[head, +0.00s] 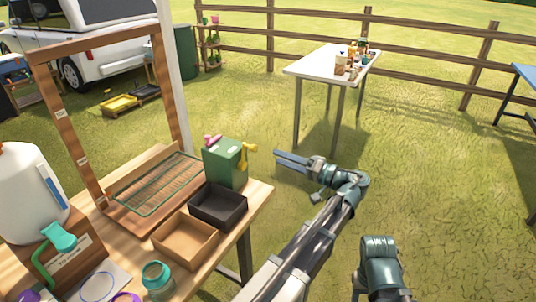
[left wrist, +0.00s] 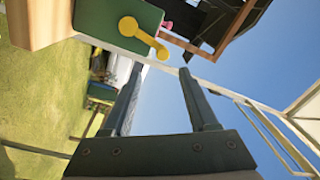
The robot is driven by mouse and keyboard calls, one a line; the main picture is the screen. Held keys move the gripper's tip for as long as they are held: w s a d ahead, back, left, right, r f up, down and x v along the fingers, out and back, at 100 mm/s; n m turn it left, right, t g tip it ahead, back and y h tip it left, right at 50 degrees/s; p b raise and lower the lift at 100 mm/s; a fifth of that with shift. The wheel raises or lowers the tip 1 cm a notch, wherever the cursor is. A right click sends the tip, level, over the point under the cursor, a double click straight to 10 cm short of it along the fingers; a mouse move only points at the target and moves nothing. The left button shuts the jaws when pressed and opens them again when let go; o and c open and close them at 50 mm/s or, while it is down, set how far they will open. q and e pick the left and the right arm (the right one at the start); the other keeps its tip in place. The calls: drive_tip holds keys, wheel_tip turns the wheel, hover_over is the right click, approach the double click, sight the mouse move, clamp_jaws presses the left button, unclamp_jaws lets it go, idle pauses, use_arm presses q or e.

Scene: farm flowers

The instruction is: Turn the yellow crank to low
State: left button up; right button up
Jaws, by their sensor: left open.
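The yellow crank (head: 249,151) is on the right side of a green box (head: 225,162) with a pink knob (head: 213,140) on it, on the wooden table. In the left wrist view the crank (left wrist: 142,36) shows a round hub with an arm slanting to the lower right; I cannot read any low mark. My left gripper (head: 277,159) is open and empty, just right of the crank and apart from it, fingers pointing left toward it. It also shows in the left wrist view (left wrist: 161,70).
A black tray (head: 218,205) and a brown tray (head: 185,240) sit before the green box. A wire rack (head: 160,184) and wooden frame (head: 64,115) stand left of it. A white table (head: 315,67) stands behind.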

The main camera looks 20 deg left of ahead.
use_arm(q)
drive_tip(key=shift+s+d+f, duration=0.1)
drive_tip(key=shift+s+d, duration=0.05)
drive_tip(key=shift+d, duration=1.45)
drive_tip(key=s+a+f+m+h, duration=0.2)
drive_tip(key=s+a+f+h, duration=0.2)
drive_tip(key=f, duration=0.4)
drive_tip(key=s+d+f+m+h, duration=0.1)
drive_tip(key=s+d+f+h, duration=0.1)
drive_tip(key=s+f+h, duration=0.4)
drive_tip(key=s+d+f+m+h, duration=0.1)
drive_tip(key=s+d+f+h, duration=0.1)
drive_tip(key=f+h, duration=0.35)
drive_tip(key=s+d+f+m+g+h, duration=0.15)
drive_tip(key=s+d, duration=0.25)
drive_tip(key=d, duration=0.5)
drive_tip(key=s+d+f+m, duration=0.25)
drive_tip(key=s+d, duration=0.25)
drive_tip(key=d, duration=0.3)
wheel_tip(320, 180, up, 15)
drive_tip(key=p, duration=1.4)
drive_tip(key=shift+w+m+p, duration=0.15)
drive_tip(key=shift+m+p, duration=0.15)
drive_tip(key=shift+m, duration=0.1)
